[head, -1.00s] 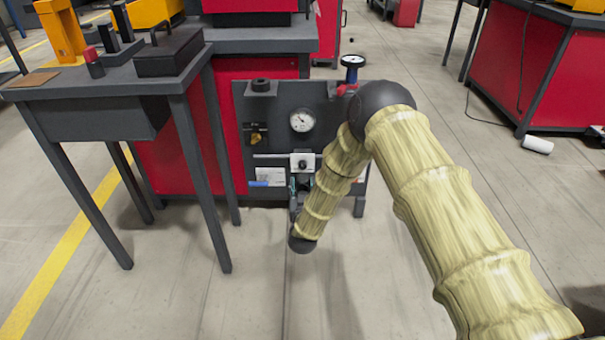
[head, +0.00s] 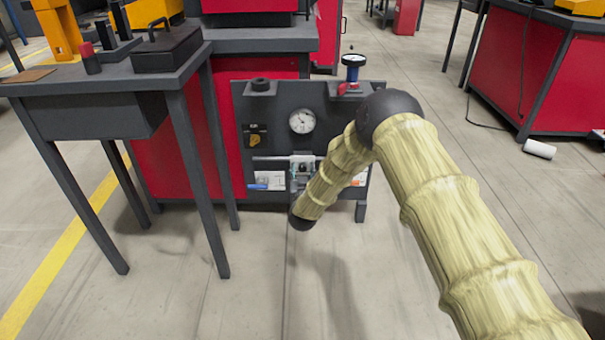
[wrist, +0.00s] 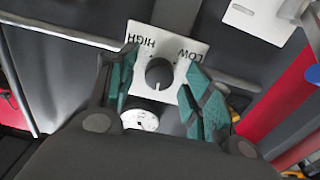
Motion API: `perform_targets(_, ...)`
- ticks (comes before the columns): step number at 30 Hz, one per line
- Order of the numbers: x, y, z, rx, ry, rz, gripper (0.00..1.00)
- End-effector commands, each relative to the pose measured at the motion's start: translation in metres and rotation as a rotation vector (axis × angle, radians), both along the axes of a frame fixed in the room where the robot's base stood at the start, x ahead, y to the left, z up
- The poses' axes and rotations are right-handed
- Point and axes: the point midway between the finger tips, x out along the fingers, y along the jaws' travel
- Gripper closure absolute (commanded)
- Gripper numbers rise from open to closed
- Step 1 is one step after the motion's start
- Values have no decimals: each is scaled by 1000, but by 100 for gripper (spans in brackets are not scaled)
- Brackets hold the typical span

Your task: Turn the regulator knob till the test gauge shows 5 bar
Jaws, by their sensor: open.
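The regulator knob (wrist: 160,73) is a dark round knob with a white mark, on a white plate (wrist: 146,35) lettered HIGH and LOW, upside down in the wrist view. My gripper (wrist: 161,58) is open, its teal fingers on either side of the knob with gaps. I cannot tell whether the fingertips reach the knob's depth. In the head view my arm and gripper partly cover the plate.
The dark panel (head: 278,104) also carries a yellow knob (head: 255,140) at left and a red part (head: 348,88) on top. A grey table (head: 90,88) stands close on the left. A metal bar (wrist: 65,33) crosses the wrist view. Floor in front is clear.

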Motion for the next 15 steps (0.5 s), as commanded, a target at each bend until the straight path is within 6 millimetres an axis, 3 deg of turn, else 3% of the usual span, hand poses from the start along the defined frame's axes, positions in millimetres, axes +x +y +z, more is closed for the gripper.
perform_targets(2,0,0,0,0,0,0,53)
perform_targets(9,0,0,0,0,0,0,96)
perform_targets(15,0,0,1,25,1,0,96)
